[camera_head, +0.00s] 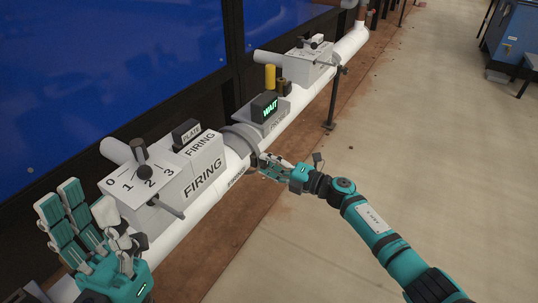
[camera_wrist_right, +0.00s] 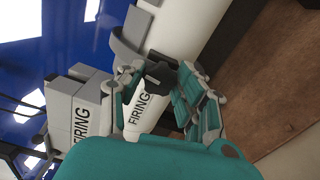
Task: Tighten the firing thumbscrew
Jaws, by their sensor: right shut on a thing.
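The firing box (camera_head: 200,165) is a light grey block on the white pipe, marked FIRING, with a dial numbered 0 to 3 and a dark knob (camera_head: 140,150) on top. To its right a grey collar (camera_head: 238,143) rings the pipe. My right gripper (camera_head: 262,166) is at the pipe's near side by this collar. In the right wrist view, its fingers close on a dark thumbscrew (camera_wrist_right: 160,72) beside a FIRING label; the fingers partly hide it. My left gripper (camera_head: 88,212) is open and apparently empty, left of the firing box, with fingers pointing up.
A black box with a green WAIT display (camera_head: 265,106) sits further along the pipe, near a yellow cylinder (camera_head: 270,77). Another grey dial box (camera_head: 308,66) stands beyond. A dark stand (camera_head: 333,98) supports the pipe. Blue panels (camera_head: 110,70) lie behind; the floor at right is mostly clear.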

